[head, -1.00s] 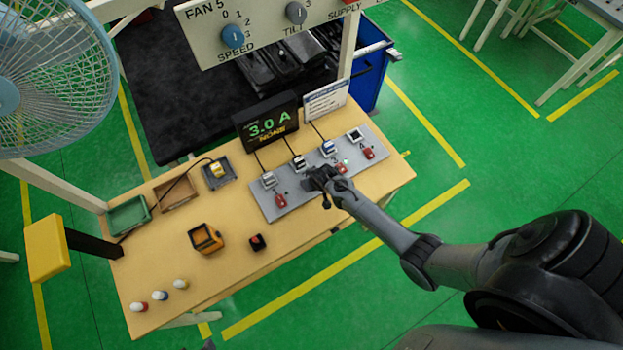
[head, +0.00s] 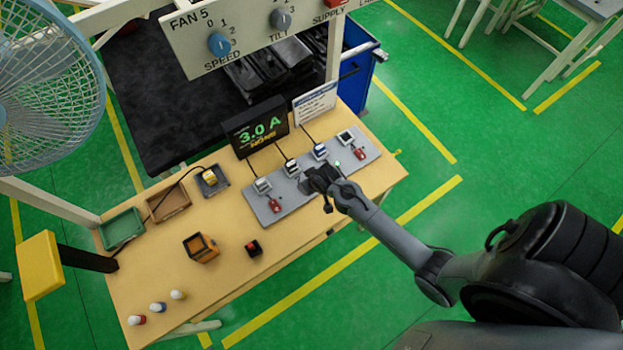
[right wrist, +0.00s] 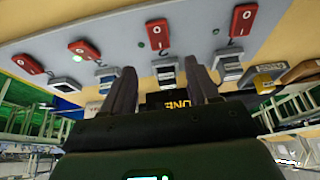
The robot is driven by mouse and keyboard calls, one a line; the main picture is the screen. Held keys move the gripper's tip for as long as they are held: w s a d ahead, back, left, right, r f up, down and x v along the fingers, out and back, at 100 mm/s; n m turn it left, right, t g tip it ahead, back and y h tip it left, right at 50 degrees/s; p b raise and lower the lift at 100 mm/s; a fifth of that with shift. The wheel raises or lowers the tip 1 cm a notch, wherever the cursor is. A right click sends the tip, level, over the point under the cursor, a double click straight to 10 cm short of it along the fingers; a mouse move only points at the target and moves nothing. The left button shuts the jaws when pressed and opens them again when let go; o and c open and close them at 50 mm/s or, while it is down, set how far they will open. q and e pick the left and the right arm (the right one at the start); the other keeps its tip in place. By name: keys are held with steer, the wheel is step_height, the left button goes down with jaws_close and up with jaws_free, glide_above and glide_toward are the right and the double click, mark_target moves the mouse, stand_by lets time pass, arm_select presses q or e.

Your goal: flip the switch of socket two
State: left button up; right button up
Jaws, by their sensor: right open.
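A grey socket panel (head: 292,203) lies on the table with four sockets in a row, each with a red rocker switch. Counting from the left in the head view, the second socket (head: 291,168) has a plug and cord; its switch is hidden there by my right gripper (head: 318,177). The right wrist view is upside down and shows that switch (right wrist: 158,33), the second from the right, and its socket (right wrist: 165,70). My right gripper (right wrist: 160,88) is open and empty, its fingers on either side of this socket in that view. Contact cannot be told. My left gripper is not in view.
A display reading 3.0 A (head: 258,128) and a white sign (head: 315,102) stand behind the panel. A green light glows by the third switch (right wrist: 84,49). An orange device (head: 201,248) and a red button box (head: 254,248) stand left.

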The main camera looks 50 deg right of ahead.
steer(key=shift+v, duration=1.2)
steer(key=s+a+f+p, duration=0.1)
steer(key=s+a, duration=0.1)
steer(key=s, duration=0.6)
steer(key=s+a+r+n, duration=0.1)
steer(key=s+a+r, duration=0.1)
steer(key=r, duration=0.4)
steer(key=s+a+r+n, duration=0.2)
steer(key=s+r, duration=0.2)
steer(key=r, duration=0.2)
steer(key=s+a+r+n+g+y, duration=0.1)
steer(key=s+a+r, duration=0.2)
steer(key=r, duration=0.3)
steer(key=shift+s+p, duration=0.25)
steer(key=shift+p, duration=0.15)
